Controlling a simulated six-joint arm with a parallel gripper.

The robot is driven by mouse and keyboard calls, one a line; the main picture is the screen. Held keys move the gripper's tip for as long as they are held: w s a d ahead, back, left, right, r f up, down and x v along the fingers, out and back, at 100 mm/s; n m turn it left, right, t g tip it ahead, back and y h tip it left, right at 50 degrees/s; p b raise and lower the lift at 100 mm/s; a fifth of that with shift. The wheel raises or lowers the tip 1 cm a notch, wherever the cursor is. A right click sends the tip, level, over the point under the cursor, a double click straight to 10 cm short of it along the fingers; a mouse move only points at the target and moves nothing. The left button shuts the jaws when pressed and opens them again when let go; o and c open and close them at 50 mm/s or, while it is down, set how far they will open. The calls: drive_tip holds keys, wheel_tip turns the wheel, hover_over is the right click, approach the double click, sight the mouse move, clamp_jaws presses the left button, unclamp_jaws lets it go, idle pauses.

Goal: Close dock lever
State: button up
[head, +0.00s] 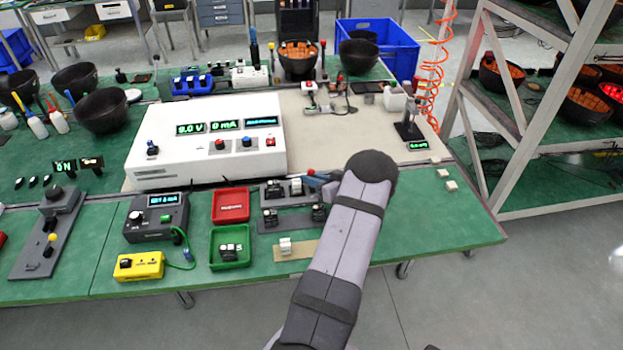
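A dark grey dock plate (290,225) lies on the green bench in front of the white power supply, with several small black and white modules on it. A blue piece with a red tip (316,179) shows at its back right, beside my arm. I cannot tell if this is the dock lever or part of my gripper. My arm covers the right end of the dock area, and my fingertips cannot be made out. The lever's position cannot be read.
A white power supply (205,158) stands behind the dock. Red (230,220) and green (213,262) trays, a dark meter box (130,232) and a yellow box (122,272) are to the left. A tan strip (305,250) carries a white module. The bench's front right is mostly clear.

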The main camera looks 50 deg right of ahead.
clamp_jaws()
drive_tip(key=shift+s+a+f+t+b, duration=0.15)
drive_tip(key=shift+t+b, duration=0.25)
drive_tip(key=shift+b, duration=0.6)
drive_tip(key=shift+n+h, duration=0.3)
drive_tip(key=shift+h, duration=0.1)
drive_tip(key=shift+r, duration=0.2)
unclamp_jaws()
drive_tip(key=shift+s, duration=0.1)
